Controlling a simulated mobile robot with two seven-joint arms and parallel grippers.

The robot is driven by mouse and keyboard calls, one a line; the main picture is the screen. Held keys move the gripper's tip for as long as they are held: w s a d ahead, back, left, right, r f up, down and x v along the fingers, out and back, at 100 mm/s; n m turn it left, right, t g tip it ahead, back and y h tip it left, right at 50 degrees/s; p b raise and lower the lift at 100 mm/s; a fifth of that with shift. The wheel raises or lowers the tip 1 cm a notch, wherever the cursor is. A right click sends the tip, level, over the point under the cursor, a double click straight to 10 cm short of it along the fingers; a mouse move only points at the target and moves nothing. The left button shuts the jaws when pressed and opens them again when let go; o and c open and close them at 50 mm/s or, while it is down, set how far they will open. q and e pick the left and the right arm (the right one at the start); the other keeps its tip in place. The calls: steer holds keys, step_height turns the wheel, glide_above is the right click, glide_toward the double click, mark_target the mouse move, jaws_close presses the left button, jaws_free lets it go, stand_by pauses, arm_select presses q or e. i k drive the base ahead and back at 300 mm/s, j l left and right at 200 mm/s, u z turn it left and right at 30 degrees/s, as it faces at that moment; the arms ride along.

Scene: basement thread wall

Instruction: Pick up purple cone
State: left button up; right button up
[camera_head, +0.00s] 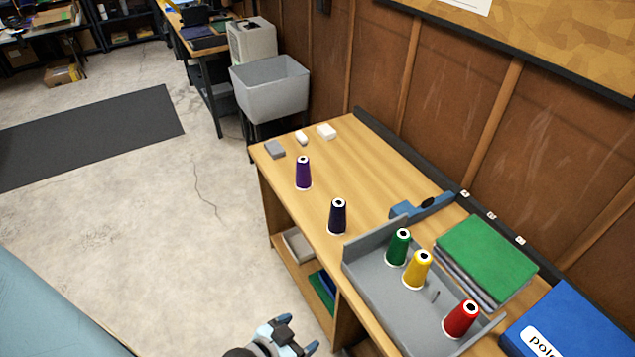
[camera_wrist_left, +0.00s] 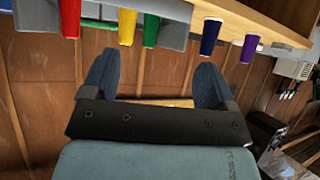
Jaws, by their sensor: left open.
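The purple cone (camera_head: 303,173) stands upright on the wooden table near its far left end. In the left wrist view the purple cone (camera_wrist_left: 250,48) shows upside down at the upper right. My left gripper (camera_head: 298,335) is at the bottom of the head view, off the table's front edge and well short of the cone. In the left wrist view its two fingers (camera_wrist_left: 155,85) are spread apart with nothing between them. My right gripper is not in view.
A dark navy cone (camera_head: 338,217) stands near the purple one. A grey tray (camera_head: 375,290) holds green (camera_head: 398,248), yellow (camera_head: 417,270) and red (camera_head: 461,320) cones. Small blocks (camera_head: 275,149) lie at the far end. Green cloth (camera_head: 487,257) and a blue box (camera_head: 570,325) are right.

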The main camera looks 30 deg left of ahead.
mark_target(304, 181)
steer(key=i+j+z, duration=0.1)
steer(key=j+z, duration=0.2)
steer(key=j, duration=0.7)
steer(key=j+z, duration=0.25)
steer(key=j, duration=0.75)
